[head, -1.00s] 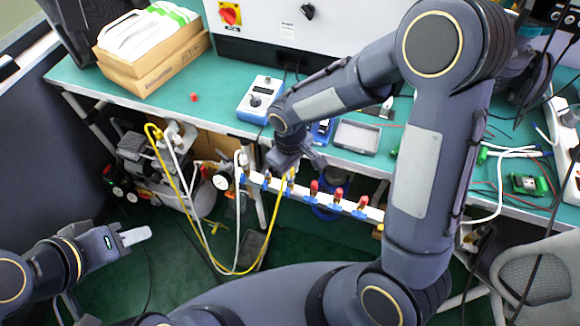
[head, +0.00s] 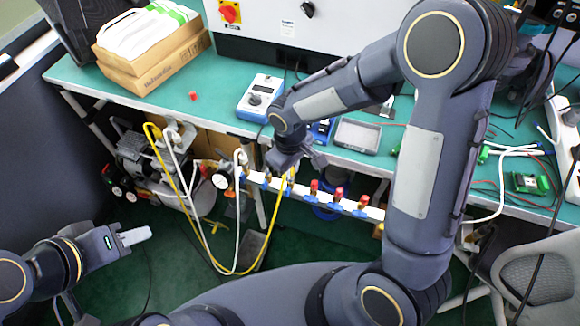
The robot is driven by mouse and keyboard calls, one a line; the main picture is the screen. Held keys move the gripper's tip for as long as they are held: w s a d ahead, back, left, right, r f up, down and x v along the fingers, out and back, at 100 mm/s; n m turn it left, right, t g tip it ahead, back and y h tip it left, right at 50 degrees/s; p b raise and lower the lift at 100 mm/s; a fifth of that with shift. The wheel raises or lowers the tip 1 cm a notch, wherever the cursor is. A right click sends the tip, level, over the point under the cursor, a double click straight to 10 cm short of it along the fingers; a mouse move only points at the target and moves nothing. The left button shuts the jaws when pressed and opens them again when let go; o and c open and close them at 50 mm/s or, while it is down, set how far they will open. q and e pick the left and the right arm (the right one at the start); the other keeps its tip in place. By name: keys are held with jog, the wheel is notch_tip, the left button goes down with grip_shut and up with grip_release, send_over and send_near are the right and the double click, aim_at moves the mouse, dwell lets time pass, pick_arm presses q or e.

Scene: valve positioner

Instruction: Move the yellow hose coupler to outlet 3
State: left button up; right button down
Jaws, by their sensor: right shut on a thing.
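The white outlet rail (head: 326,204) hangs along the bench's front edge, with a row of blue-based fittings. Three fittings towards its right end carry red caps, one of them the red cap (head: 339,194). The yellow hose (head: 275,217) rises from the floor to the rail, and its upper end meets my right gripper (head: 289,172). My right gripper is shut on the yellow hose coupler, mostly hidden by the gripper, just above the rail left of the red caps. I cannot tell whether the coupler is seated. My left gripper (head: 135,236) is over the floor at lower left, away from the rail.
A white hose (head: 178,170) loops to the rail's left end beside a compressor (head: 140,160). The green bench (head: 180,105) bears cardboard boxes (head: 150,65), a blue meter (head: 260,97) and a grey tray (head: 358,134). A chair (head: 530,270) stands at right.

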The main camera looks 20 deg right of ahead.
jog(key=shift+f+b, duration=0.6)
dwell(0.9)
jog(key=c, duration=1.3)
grip_release()
jog(key=shift+o, duration=0.2)
jog(key=shift+r, duration=0.1)
notch_tip(320, 180, up, 8)
jog(key=shift+f+p, duration=0.25)
jog(key=shift+p, duration=0.25)
jog(key=shift+d+r, duration=0.1)
jog(key=shift+r, duration=0.15)
jog(key=s+d+r+m+t+y+p, duration=0.2)
jog(key=s+d+r+m, duration=0.2)
jog(key=s+r, duration=0.3)
jog(key=s+d+r+m+t+y+p, duration=0.1)
jog(key=s+d+r+m+t+p, duration=0.2)
jog(key=s+r, duration=0.4)
jog(key=shift+s+d+m+t+y, duration=0.35)
jog(key=shift+s+d+m, duration=0.45)
jog(key=shift+s+d, duration=0.35)
